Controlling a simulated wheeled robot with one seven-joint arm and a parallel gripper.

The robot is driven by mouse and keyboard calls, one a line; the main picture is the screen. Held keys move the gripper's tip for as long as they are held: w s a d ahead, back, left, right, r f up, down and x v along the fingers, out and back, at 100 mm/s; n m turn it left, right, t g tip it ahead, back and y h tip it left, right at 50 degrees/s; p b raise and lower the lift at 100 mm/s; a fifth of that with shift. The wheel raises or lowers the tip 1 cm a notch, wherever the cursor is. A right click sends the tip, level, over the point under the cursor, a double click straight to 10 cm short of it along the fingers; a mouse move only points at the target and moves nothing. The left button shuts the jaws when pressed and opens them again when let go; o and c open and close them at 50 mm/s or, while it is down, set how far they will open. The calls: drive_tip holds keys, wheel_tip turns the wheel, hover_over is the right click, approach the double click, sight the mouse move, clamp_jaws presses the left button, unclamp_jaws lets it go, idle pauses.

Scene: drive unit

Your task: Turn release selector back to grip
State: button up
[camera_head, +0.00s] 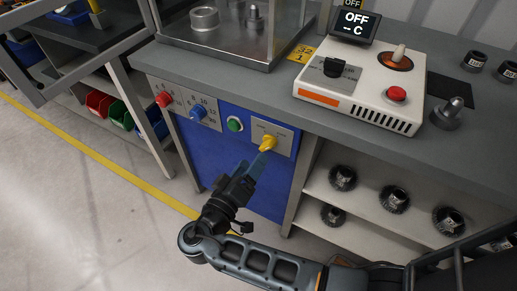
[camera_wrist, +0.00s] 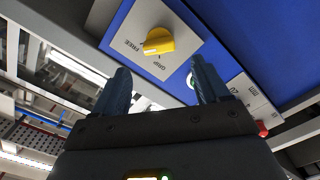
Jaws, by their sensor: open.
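The release selector is a yellow knob (camera_wrist: 158,42) on a pale plate (camera_wrist: 180,22) marked FREE and GRIP. In the wrist view one end of its handle lies towards the FREE mark. In the head view the knob (camera_head: 267,143) sits on the plate at the right of the blue front panel. My gripper (camera_head: 257,165) is just below and in front of it, with the fingers partly see-through or blurred there. In the wrist view my gripper (camera_wrist: 160,82) has its fingers wide apart, with nothing between them. The knob appears beyond the fingertips, apart from them.
A green button (camera_head: 235,124), a blue knob (camera_head: 198,112) and a red knob (camera_head: 164,99) are left of the selector. A shelf (camera_head: 318,183) with several dark parts lies right.

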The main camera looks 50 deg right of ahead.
sight(263, 147)
drive_tip(key=d, duration=0.4)
drive_tip(key=w+d+p, duration=0.1)
drive_tip(key=d, duration=0.1)
drive_tip(key=shift+w+d, duration=0.1)
drive_tip(key=shift+d, duration=0.15)
drive_tip(key=shift+c, duration=0.3)
drive_tip(key=c, duration=1)
